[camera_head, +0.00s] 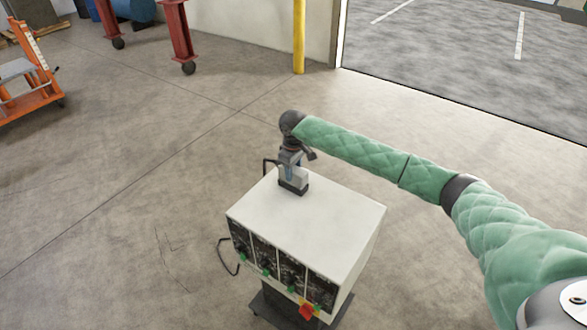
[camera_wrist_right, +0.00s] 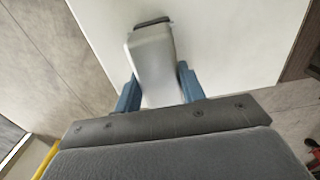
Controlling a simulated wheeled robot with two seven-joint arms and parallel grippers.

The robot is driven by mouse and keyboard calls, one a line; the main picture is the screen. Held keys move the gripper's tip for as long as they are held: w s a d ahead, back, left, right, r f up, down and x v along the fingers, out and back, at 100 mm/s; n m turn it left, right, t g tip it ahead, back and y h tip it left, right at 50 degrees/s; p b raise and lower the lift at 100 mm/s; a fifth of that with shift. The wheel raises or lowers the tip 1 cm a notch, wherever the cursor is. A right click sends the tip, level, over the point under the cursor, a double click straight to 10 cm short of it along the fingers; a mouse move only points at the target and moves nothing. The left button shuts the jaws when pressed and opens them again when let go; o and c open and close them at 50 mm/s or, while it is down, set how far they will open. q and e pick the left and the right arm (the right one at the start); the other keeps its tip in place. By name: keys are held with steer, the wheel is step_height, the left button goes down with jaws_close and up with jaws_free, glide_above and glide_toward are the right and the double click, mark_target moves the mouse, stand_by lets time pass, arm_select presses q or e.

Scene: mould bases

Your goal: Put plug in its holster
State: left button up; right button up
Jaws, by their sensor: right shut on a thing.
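The plug is a light grey block (camera_wrist_right: 152,62) held between the blue fingertips of my right gripper (camera_wrist_right: 158,88) in the right wrist view. In the head view my right gripper (camera_head: 290,163) points down over the back of a white cabinet's top, shut on the grey plug (camera_head: 298,175). A dark base (camera_head: 293,188) shows at the plug's lower end, at the cabinet top; it also shows as a dark edge in the wrist view (camera_wrist_right: 152,22). I cannot tell whether this base is the holster or part of the plug. My left gripper is not in view.
The white cabinet (camera_head: 318,215) has black control panels with green and red knobs (camera_head: 290,270) on its front. The cabinet top is otherwise clear. A yellow post (camera_head: 299,35) stands farther back.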

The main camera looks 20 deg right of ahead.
steer(key=shift+f+p, duration=0.35)
stand_by(0.7)
steer(key=o, duration=1.4)
